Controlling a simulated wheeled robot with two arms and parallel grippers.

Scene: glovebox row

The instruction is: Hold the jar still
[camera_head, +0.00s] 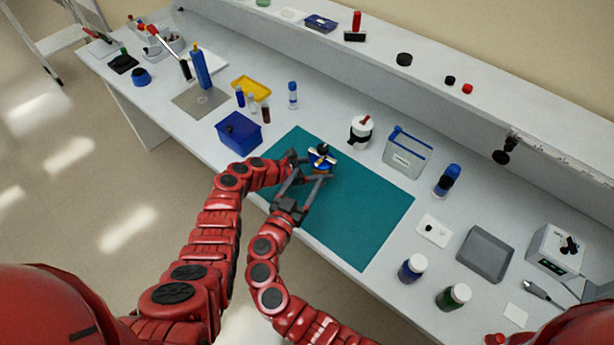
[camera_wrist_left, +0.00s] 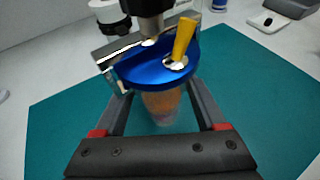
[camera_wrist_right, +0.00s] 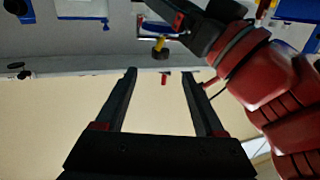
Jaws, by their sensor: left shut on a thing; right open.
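The jar (camera_head: 320,169) stands on the teal mat (camera_head: 362,222), with a blue lid (camera_wrist_left: 150,68) and orange-brown contents showing below it in the left wrist view. A yellow-handled piece (camera_wrist_left: 184,40) and a black part (camera_wrist_left: 149,8) are at its top. My left gripper (camera_head: 316,165) is shut on the jar, with one finger on each side below the lid. My right gripper (camera_head: 314,180) is open and empty, close in front of the jar. Its two fingers (camera_wrist_right: 162,75) show apart in the right wrist view. The fingers partly hide the jar in the head view.
A blue box (camera_head: 239,132) is left of the mat. A white container (camera_head: 361,132) and a grey, blue-handled caddy (camera_head: 407,152) stand behind it. Bottles (camera_head: 411,268) and a grey tray (camera_head: 485,252) are at the right. The mat's right part is clear.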

